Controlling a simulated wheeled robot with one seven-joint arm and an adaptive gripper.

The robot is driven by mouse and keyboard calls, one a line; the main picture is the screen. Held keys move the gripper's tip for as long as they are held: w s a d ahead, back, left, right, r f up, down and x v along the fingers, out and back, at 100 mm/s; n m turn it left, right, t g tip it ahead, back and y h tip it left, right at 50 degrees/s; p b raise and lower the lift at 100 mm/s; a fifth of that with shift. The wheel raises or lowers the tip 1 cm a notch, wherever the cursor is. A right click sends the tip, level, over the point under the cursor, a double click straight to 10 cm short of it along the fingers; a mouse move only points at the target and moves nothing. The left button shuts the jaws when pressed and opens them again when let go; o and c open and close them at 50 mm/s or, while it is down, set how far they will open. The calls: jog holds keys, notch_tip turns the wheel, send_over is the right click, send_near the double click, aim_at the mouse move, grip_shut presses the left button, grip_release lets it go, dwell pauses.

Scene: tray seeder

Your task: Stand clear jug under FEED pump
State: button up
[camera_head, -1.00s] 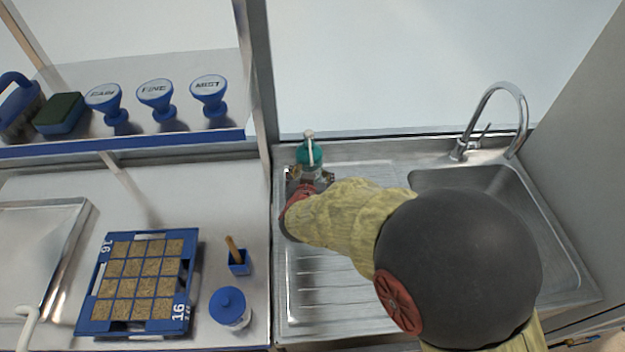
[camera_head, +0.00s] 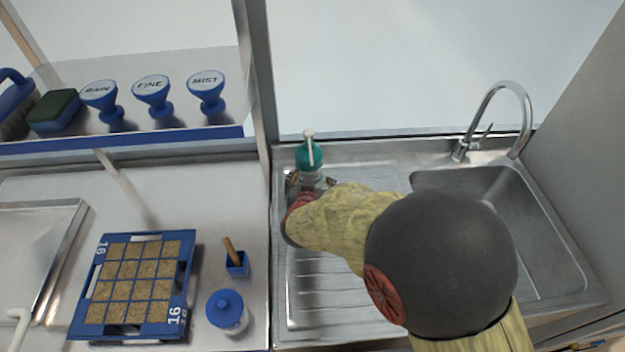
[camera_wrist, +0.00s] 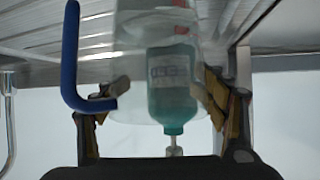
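The FEED pump (camera_head: 309,155) is a teal bottle with a white spout, standing at the back left of the steel drainboard. In the wrist view, which is upside down, the FEED pump (camera_wrist: 172,90) shows through the clear jug (camera_wrist: 130,60), its label blurred. The jug has a blue handle (camera_wrist: 71,60) at picture left. My gripper (camera_wrist: 160,105) has a finger on each side of the jug and appears shut on it. In the head view my gripper (camera_head: 312,183) is just in front of the pump; my arm hides most of the jug. Whether the jug's base touches the drainboard cannot be told.
The sink basin (camera_head: 480,215) and tap (camera_head: 500,95) are at right. At left are a blue seed tray (camera_head: 80,310), a small blue pot (camera_head: 237,268) and a blue-lidded jar (camera_head: 226,308). The shelf (camera_head: 170,133) holds RAIN, FINE and MIST heads. The front drainboard is clear.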

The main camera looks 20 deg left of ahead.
jog(key=shift+o, duration=1.3)
jog(key=shift+r, duration=0.2)
jog(key=p+v, duration=0.3)
jog(key=v, duration=0.9)
jog(key=shift+p, duration=0.4)
